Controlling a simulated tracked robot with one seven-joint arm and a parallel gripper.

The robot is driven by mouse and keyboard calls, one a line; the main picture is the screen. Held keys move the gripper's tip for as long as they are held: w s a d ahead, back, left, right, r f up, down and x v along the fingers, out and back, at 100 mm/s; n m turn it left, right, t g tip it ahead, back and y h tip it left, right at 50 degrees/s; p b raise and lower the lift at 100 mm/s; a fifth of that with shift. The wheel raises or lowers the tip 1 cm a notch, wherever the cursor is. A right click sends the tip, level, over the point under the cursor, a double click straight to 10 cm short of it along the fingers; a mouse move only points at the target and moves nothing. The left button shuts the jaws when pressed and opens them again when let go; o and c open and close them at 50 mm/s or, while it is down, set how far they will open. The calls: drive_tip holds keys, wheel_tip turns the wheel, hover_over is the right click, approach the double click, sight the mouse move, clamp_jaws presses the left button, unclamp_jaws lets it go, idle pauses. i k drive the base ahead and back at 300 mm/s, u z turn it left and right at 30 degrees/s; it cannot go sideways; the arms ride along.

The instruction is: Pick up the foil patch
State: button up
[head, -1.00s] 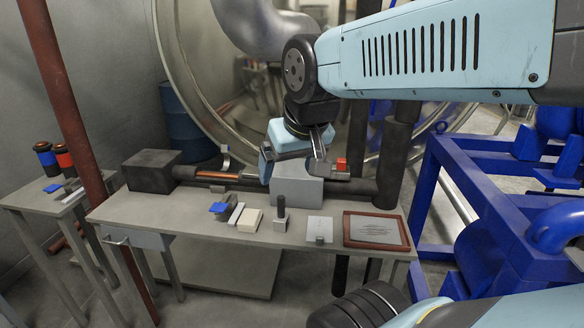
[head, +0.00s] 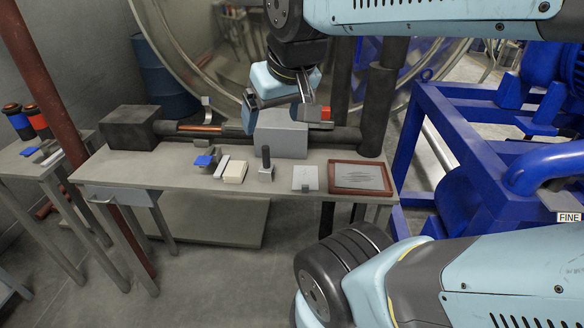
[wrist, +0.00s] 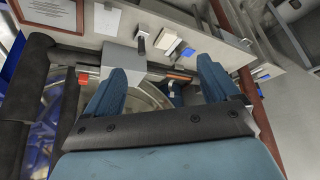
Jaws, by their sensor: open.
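A flat pale-grey square (head: 305,178) with a small grey block at its front edge lies on the bench, left of a framed sheet; it looks like the foil patch. In the wrist view the same pale square (wrist: 107,18) shows near the top edge, left of centre. My gripper (head: 277,118) is open and empty, its fingers pointing down. In the head view it overlaps the grey box on the bench, behind and left of the square. In the wrist view my two blue fingers (wrist: 165,75) are spread wide with nothing between them.
The bench (head: 200,227) also holds a grey box (head: 284,136), a dark pipe (head: 345,137), a small post (head: 266,160), a cream block (head: 235,172), a blue-topped item (head: 203,161) and the brown-framed sheet (head: 360,178). A blue frame (head: 415,140) stands to the right.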

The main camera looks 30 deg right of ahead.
sight(305, 178)
drive_tip(key=z, duration=1.25)
drive_tip(key=k, duration=1.15)
drive_tip(key=u, duration=1.2)
drive_tip(key=i, duration=1)
drive_tip(key=z, duration=0.1)
